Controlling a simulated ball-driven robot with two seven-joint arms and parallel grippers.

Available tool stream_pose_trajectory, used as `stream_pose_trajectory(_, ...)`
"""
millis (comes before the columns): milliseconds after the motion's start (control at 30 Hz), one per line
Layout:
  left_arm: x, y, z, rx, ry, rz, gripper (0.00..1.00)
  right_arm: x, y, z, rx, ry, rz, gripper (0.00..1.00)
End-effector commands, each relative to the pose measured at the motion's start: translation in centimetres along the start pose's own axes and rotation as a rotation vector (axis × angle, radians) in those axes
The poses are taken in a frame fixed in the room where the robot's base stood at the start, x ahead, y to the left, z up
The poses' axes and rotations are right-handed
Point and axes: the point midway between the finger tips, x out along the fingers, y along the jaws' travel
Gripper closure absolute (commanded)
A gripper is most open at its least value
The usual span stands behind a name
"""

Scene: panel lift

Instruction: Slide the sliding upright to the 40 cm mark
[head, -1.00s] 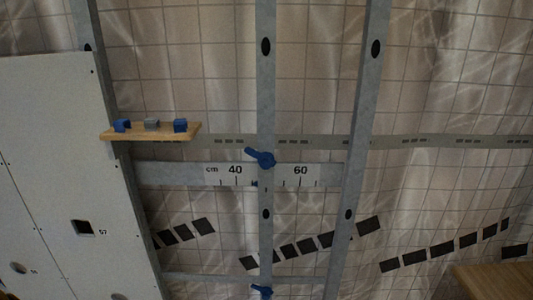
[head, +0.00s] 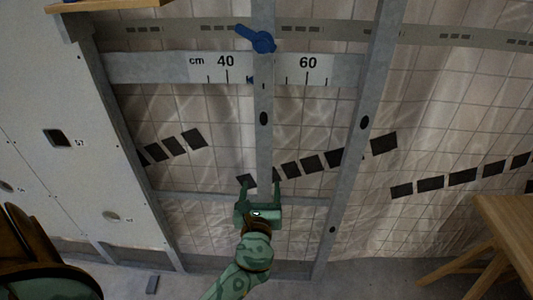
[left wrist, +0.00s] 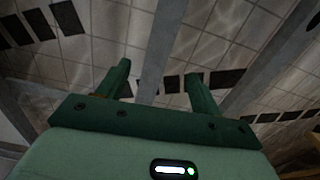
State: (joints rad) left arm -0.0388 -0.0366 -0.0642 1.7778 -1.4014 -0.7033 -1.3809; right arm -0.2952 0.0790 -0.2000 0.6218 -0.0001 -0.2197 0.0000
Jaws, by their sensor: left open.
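The sliding upright (head: 264,145) is the grey middle stud, crossing the white centimetre scale (head: 205,67) between the 40 and 60 marks. A small blue pointer (head: 250,79) at its left edge sits a little right of the 40 mark. A blue clamp lever (head: 257,40) is on the upright just above the scale. My left gripper (head: 260,187) is open, with one finger on each side of the upright's lower part; contact is not clear. In the left wrist view the upright (left wrist: 154,55) shows between the two open fingers (left wrist: 158,80). My right gripper is not in view.
Fixed grey uprights stand left (head: 125,140) and right (head: 360,140). A white panel (head: 60,120) covers the left side. A lower rail (head: 195,197) runs behind my gripper. A wooden table (head: 510,220) is at the right; a small wooden shelf (head: 110,4) is at the top left.

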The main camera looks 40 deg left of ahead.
Motion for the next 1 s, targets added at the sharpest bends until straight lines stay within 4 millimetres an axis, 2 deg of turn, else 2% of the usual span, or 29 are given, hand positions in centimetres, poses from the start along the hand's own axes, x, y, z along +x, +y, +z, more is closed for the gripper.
stream_pose_trajectory(167,1.1,0.0,-0.1,0.064,0.001,0.003,0.35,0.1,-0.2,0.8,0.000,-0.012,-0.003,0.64)
stream_pose_trajectory(267,2.9,0.0,-0.2,0.060,0.002,0.003,0.35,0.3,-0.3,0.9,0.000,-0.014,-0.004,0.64)
stream_pose_trajectory(500,9.1,0.0,-0.5,0.059,0.004,0.002,0.35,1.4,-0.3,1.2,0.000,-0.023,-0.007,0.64)
stream_pose_trajectory(700,13.5,0.0,-0.6,0.057,0.006,0.002,0.35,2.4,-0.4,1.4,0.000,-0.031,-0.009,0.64)
stream_pose_trajectory(833,15.3,0.0,-0.6,0.058,0.006,0.000,0.35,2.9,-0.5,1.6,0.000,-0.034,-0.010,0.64)
stream_pose_trajectory(1000,16.2,0.0,-0.4,0.056,0.007,0.000,0.35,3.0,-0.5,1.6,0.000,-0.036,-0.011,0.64)
